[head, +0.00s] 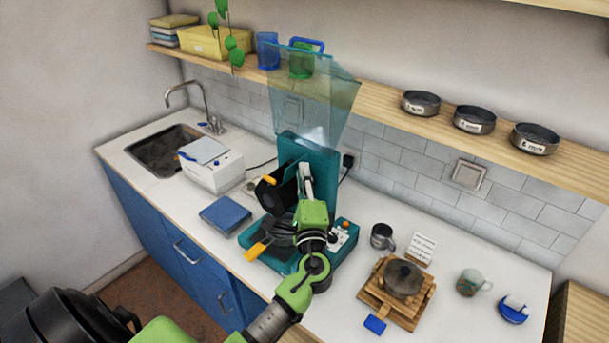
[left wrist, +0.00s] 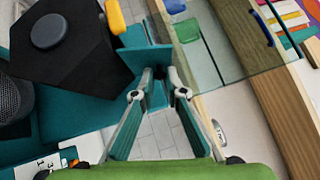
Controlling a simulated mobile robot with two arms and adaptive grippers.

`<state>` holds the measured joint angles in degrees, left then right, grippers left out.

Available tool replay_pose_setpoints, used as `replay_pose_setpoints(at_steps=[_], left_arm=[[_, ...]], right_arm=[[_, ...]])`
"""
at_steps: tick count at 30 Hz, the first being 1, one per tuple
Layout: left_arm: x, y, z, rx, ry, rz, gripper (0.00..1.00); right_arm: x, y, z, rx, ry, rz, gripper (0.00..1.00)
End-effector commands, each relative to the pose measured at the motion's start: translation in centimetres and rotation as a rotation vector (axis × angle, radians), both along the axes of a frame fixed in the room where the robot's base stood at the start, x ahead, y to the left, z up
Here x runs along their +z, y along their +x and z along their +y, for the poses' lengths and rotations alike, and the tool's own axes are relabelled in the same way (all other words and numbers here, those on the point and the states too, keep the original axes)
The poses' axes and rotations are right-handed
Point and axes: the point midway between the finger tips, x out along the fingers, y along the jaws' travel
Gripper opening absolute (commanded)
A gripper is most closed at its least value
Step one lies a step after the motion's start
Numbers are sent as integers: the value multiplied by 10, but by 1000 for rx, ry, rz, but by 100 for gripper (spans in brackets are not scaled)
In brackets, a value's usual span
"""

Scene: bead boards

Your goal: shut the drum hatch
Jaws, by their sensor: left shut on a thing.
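A teal machine (head: 324,169) with a clear hopper (head: 315,95) stands on the counter. On its front side is a black drum part (head: 269,194) with a yellow tab; I cannot tell for certain that it is the hatch. In the left wrist view a black plate (left wrist: 85,60) with a grey round knob shows beside a yellow tab (left wrist: 115,16). My left gripper (head: 305,174) is at the machine's front, right of the black part. In the left wrist view its fingertips (left wrist: 163,93) are closed on a teal piece (left wrist: 147,58) of the machine. My right gripper is out of view.
A wooden stand (head: 403,315) with a dark pot, a metal cup (head: 382,236) and a mug (head: 469,282) are to the right. A shelf (head: 380,92) runs above.

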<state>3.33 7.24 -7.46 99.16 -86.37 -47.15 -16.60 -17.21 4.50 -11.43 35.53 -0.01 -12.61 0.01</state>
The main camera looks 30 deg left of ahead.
Motion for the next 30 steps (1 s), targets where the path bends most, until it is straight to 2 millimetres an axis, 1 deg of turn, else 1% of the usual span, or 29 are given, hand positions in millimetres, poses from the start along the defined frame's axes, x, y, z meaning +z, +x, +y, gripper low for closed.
replay_pose_setpoints(at_steps=[1, 3, 9, 21, 30], left_arm=[[5, 0, 1, 1, -40, 1, 0], [7, 0, 3, 0, -95, 5, 0], [14, 1, 11, 0, -277, 17, 0], [24, 3, 31, 0, -650, 45, 0], [26, 4, 48, -1, -934, 69, 0]], right_arm=[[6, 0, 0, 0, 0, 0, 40], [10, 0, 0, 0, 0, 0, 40], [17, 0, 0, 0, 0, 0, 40], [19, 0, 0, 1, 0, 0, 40], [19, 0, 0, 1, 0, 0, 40]])
